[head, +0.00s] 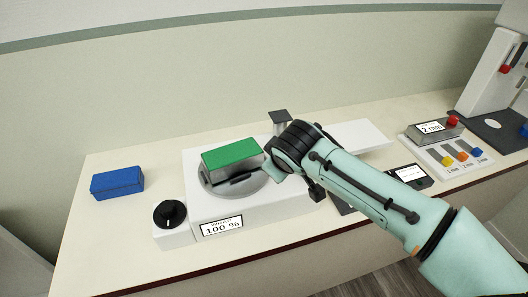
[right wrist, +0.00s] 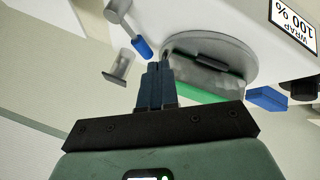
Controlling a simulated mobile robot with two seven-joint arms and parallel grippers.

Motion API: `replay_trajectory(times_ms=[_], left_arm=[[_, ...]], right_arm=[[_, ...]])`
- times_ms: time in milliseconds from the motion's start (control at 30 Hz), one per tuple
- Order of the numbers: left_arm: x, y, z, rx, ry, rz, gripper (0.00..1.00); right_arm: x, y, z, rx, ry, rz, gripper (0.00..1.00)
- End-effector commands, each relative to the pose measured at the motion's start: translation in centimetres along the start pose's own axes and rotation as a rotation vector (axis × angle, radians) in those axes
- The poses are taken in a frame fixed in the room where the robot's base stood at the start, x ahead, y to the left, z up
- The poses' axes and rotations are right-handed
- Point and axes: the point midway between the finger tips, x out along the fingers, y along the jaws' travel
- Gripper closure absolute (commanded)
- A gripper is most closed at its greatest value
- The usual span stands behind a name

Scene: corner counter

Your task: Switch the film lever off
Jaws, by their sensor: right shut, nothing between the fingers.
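A lever with a blue grip (right wrist: 143,47) on a grey bar shows in the right wrist view, beyond and left of my fingertips; I take it for the film lever. In the head view my arm hides it. My right gripper (right wrist: 157,68) is shut and empty, its dark fingers pointing toward the machine's round plate and apart from the blue grip as far as I can see. In the head view my right wrist covers the gripper. The white machine (head: 281,207) has a display (head: 221,226) reading WRAP 100 %. My left gripper is not in view.
A green-topped box (head: 231,153) lies on the round turntable (head: 247,187), close to my wrist. A grey post (head: 280,118) with a flat top stands behind. A black knob (head: 170,214) and blue box (head: 117,183) are left. A panel with coloured buttons (head: 447,162) is right.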

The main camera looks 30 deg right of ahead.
Motion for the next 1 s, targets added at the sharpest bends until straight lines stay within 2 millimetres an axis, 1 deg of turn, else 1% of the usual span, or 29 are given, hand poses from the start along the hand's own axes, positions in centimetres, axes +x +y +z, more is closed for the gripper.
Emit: replay_trajectory(times_ms=[100, 200, 467, 567, 667, 733, 1000], left_arm=[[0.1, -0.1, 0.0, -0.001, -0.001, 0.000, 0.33], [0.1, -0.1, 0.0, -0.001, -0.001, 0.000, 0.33], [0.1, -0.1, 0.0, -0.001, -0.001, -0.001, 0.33], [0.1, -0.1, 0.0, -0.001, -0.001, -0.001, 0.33], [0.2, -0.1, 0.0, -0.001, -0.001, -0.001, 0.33], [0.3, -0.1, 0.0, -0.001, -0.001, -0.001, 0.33], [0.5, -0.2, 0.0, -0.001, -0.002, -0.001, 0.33]], right_arm=[[-0.8, 0.5, 0.0, 0.003, 0.006, 0.018, 1.00], [-1.1, 0.7, 0.1, 0.003, 0.006, 0.024, 1.00], [-1.0, 0.7, 0.0, 0.003, 0.006, 0.023, 1.00], [-0.7, 0.7, 0.1, 0.003, 0.005, 0.022, 1.00], [0.3, 0.7, 0.1, 0.002, 0.002, 0.022, 1.00], [1.4, 0.7, 0.1, 0.002, 0.002, 0.021, 1.00], [6.3, 0.8, 0.1, 0.003, 0.001, 0.020, 1.00]])
